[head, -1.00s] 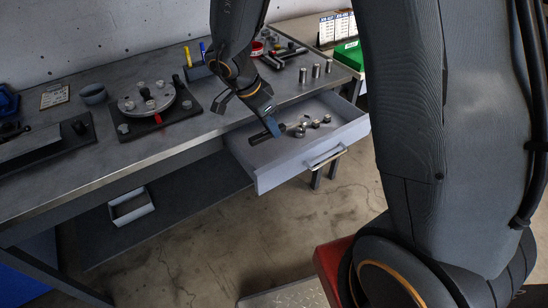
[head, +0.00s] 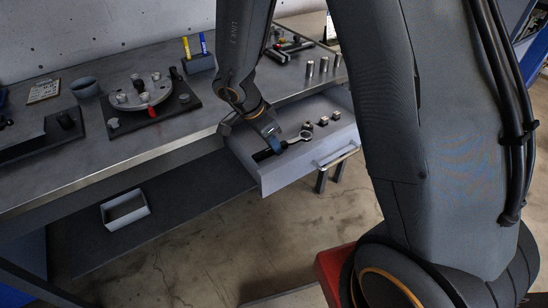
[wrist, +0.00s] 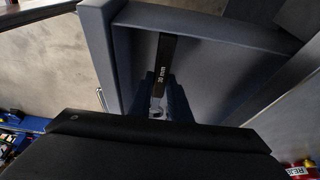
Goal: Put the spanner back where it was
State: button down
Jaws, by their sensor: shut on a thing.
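The spanner has a black handle (head: 263,155) and a bright ring end (head: 303,137). It is in the open grey drawer (head: 305,168), towards its left part. My gripper (head: 275,143) reaches down into the drawer with its blue fingertips shut around the spanner. In the wrist view the spanner's black handle, marked 30 mm (wrist: 165,68), runs away from between the fingertips (wrist: 163,100) towards the drawer wall. Whether the spanner rests on the drawer floor I cannot tell.
Several metal nuts (head: 323,120) lie at the drawer's right. On the bench (head: 150,145) stand a round rotor plate (head: 137,92), a pen holder (head: 199,64), a grey cup (head: 85,86) and metal cylinders (head: 323,65). A small open box (head: 125,209) sits on the lower shelf.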

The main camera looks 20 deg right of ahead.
aim_at(273, 155)
jog(key=shift+f+b, duration=0.45)
jog(key=shift+f, duration=1.9)
jog(key=shift+f, duration=0.15)
jog(key=c, duration=1.7)
grip_release()
jog(key=shift+o, duration=0.2)
